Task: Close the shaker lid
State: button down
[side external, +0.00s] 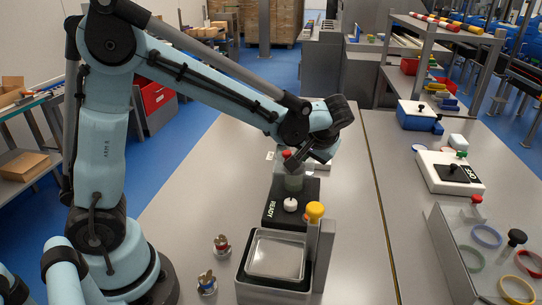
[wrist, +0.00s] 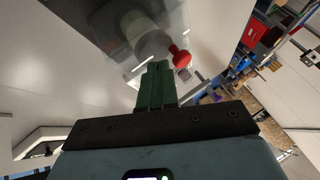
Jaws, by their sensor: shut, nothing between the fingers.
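The shaker is a black machine (side external: 283,215) marked READY, with a white knob on its front, standing on the grey table. A see-through lid with a red knob (side external: 287,154) is at its far end; the knob also shows in the wrist view (wrist: 181,57), beside a clear grey panel (wrist: 95,25). The lid's exact angle is hard to tell. My gripper (wrist: 156,70) has its green fingers together and empty, close to the red knob and just left of it in the wrist view. Whether they touch the lid is unclear. My wrist partly hides the shaker's far end in the side view.
The table left of the shaker is mostly clear.

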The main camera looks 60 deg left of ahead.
aim_at(306, 165)
jog(key=d, duration=0.1)
jog(key=w+d, duration=0.1)
jog(key=d, duration=0.1)
jog(key=shift+r, duration=0.2)
jog(key=v, duration=0.8)
jog(key=s+a+f+m+t+h, duration=0.2)
jog(key=s+m+h, duration=0.1)
jog(key=s, duration=0.3)
jog(key=s+a+f+m+t+h, duration=0.2)
jog(key=s+m+t+h, duration=0.1)
jog(key=s, duration=0.3)
jog(key=shift+s+f+h, duration=0.25)
jog(key=shift+f+h, duration=0.1)
jog(key=shift+h, duration=0.35)
